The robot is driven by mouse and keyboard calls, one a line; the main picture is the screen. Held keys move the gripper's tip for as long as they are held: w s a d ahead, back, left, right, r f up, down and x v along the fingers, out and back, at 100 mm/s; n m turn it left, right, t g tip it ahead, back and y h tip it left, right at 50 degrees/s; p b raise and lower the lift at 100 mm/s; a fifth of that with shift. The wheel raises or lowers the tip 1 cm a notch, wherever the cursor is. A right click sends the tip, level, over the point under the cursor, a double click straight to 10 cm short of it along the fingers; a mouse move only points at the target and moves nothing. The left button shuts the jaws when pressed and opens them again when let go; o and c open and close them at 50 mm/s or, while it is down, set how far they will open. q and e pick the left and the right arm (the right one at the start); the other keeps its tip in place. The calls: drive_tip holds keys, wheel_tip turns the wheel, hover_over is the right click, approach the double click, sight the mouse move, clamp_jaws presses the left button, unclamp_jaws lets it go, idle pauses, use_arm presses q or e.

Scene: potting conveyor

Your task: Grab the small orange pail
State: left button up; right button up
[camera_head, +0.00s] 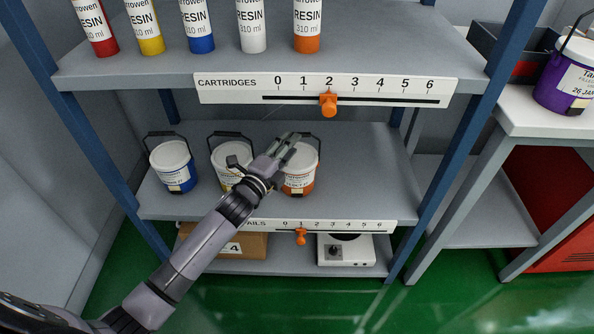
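The small orange pail (302,187) stands upright on the middle shelf, rightmost of three small pails. It has a white upper part with a label and an orange lower part, and a dark handle shows at its rim. My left gripper (293,146) is in front of and over the left part of its rim, with the fingers pointing away from me. The gripper hides part of the pail's left side and handle. I cannot tell whether the fingers touch the pail or how far apart they are. My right gripper is out of view.
A blue pail (173,167) and a yellowish pail (226,160), partly behind my arm, stand to the left. The upper shelf (380,60) holds several resin cartridges. A purple pail (567,80) is on the bench at right. The middle shelf is clear right of the orange pail.

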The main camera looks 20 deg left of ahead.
use_arm(q)
drive_tip(key=b+x, duration=0.1)
drive_tip(key=x, duration=0.4)
drive_tip(key=shift+w+a+r, duration=0.1)
drive_tip(key=shift+a, duration=0.05)
drive_tip(key=shift+c, duration=0.5)
clamp_jaws()
idle(0.4)
drive_tip(key=shift+r, duration=0.2)
